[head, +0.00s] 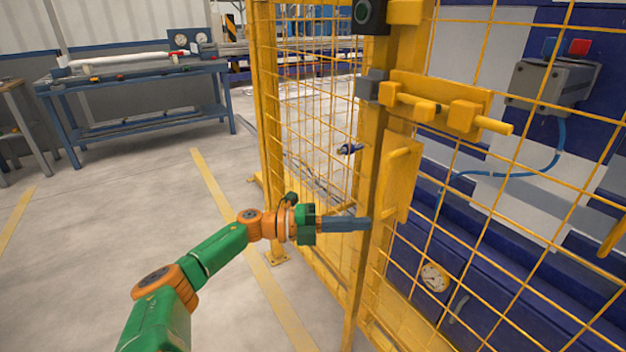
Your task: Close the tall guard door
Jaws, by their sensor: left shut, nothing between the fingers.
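The tall guard door is a yellow frame with wire mesh (470,185) that fills the right half of the head view. A yellow plate with a pull handle (402,180) is on its left edge, and a yellow sliding bolt (440,105) is above it. The yellow fence post (368,190) stands right beside that edge; I cannot tell whether a gap is left between them. My left gripper (368,224) is shut and empty, its fingertips at the door edge just below the handle plate. Whether they touch is unclear. My right gripper is not in view.
A mesh fence panel (315,110) runs back from the post. A blue workbench (135,75) stands at the back left. A grey box with red and blue buttons (553,80) is behind the door mesh. The floor at left is clear, with yellow lines (225,195).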

